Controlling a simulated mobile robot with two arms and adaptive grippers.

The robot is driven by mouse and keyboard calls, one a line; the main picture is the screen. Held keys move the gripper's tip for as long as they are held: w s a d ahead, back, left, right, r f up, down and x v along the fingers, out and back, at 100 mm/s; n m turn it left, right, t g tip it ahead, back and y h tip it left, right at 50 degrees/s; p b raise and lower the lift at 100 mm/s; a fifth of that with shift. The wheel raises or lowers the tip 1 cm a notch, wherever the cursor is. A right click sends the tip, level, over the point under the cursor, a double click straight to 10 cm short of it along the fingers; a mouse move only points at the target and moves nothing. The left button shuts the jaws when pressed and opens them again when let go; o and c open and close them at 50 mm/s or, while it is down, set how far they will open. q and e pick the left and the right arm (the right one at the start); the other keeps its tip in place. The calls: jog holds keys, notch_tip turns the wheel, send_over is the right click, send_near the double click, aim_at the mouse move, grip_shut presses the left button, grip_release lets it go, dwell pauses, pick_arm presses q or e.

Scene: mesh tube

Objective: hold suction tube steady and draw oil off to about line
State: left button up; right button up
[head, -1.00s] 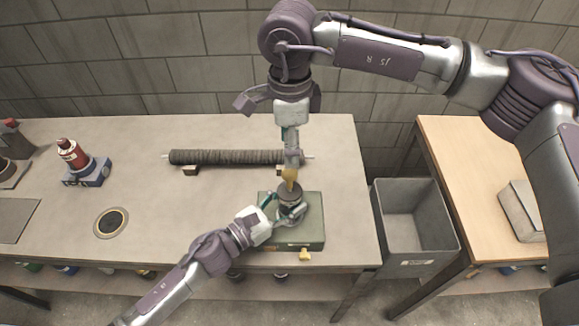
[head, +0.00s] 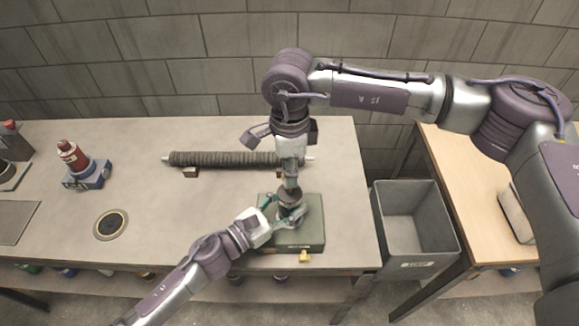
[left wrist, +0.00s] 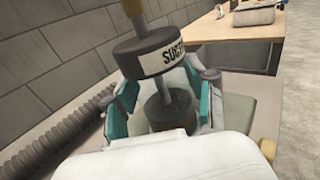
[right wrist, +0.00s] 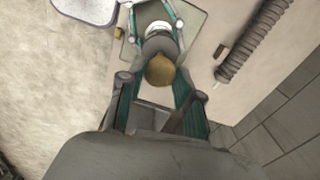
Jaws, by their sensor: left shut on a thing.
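The suction tube (left wrist: 139,55) stands upright, with dark collars, a rod and a white "SUCT" label, the rest of which is cut off; its middle shows in the left wrist view. My left gripper (head: 278,216) is shut on it from the left, its teal fingers on either side. A brass knob (right wrist: 160,70) tops the tube. My right gripper (right wrist: 161,90) is above it, pointing down, fingers spread apart with the knob between or just beyond the tips; contact is unclear. The tube stands over a green box (head: 312,240) with a small brass fitting (head: 305,257). The oil and the line cannot be seen.
A dark mesh roller (head: 225,159) lies on supports behind. A red-topped fixture (head: 73,155) and a round port (head: 111,225) are to the left on the bench (head: 170,225). A grey bin (head: 440,250) and a wooden table (head: 465,170) are to the right.

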grip_shut()
jog(key=shift+r, duration=0.25)
jog(key=o, duration=0.8)
grip_release()
notch_tip(320, 180, up, 12)
jog(key=shift+r, duration=0.1)
